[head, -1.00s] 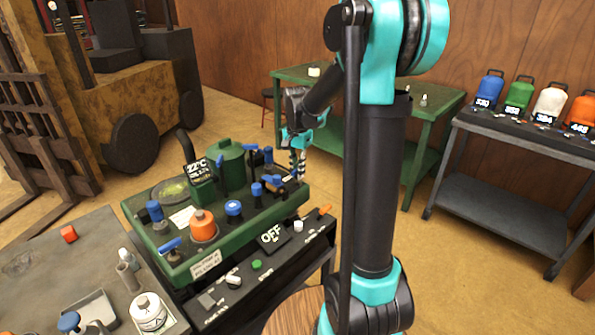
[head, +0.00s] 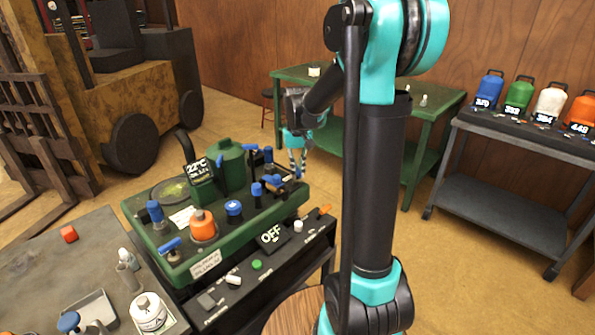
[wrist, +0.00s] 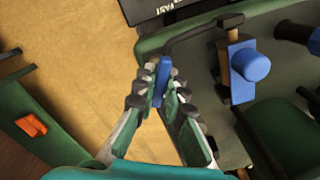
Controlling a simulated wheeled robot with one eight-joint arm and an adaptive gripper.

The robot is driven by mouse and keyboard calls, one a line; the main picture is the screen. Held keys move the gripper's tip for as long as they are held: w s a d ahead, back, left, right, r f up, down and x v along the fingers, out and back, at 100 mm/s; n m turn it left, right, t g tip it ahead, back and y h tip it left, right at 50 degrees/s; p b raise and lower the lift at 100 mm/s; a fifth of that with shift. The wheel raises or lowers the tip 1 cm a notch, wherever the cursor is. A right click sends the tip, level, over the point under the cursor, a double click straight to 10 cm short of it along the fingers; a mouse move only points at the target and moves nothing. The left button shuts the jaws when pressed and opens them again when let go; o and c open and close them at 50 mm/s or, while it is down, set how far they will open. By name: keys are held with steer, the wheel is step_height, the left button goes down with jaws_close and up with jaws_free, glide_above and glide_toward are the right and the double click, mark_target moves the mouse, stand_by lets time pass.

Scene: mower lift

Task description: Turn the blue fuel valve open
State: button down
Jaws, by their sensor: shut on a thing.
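My gripper (wrist: 160,88) points down at the near-right end of the green mower deck, and its fingertips are closed on a narrow blue lever (wrist: 162,78). I take this lever to be the fuel valve's handle. It stands out between the fingertips in the wrist view; its base is hidden. In the head view my gripper (head: 298,172) is at the right edge of the green machine (head: 205,262). Whether the valve is open or closed cannot be told.
A blue knob on a blue plate (wrist: 250,66) sits close right of my fingers in the wrist view. The machine's top also carries an orange cap (head: 203,225) and a green tank (head: 228,160). Open floor lies beyond the machine's right edge.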

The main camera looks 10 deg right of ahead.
mark_target(298, 168)
steer(key=n, duration=0.6)
steer(key=shift+n, duration=0.3)
stand_by(0.4)
steer(key=c, duration=1.6)
jaws_free()
step_height(298, 168, up, 12)
